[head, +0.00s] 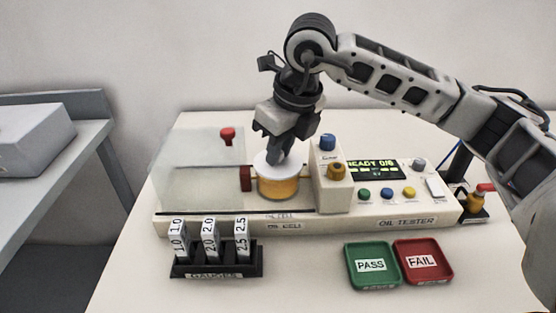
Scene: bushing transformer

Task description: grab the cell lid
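The cell lid (290,164) is a white disc lying flat on top of the round amber cell (279,186) of the oil tester (285,225). My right gripper (275,160) reaches down over the lid from above, its fingertips at the middle of the lid. The fingers hide the lid's centre and any knob there. They look close together, but whether they are shut on something cannot be made out. My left gripper is out of view.
A clear cover with a red knob (228,136) stands left of the cell. The control block with a blue knob (328,142) stands close on the right. A gauge rack (217,269), a green PASS tray (373,282) and a red FAIL tray (424,278) are in front.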

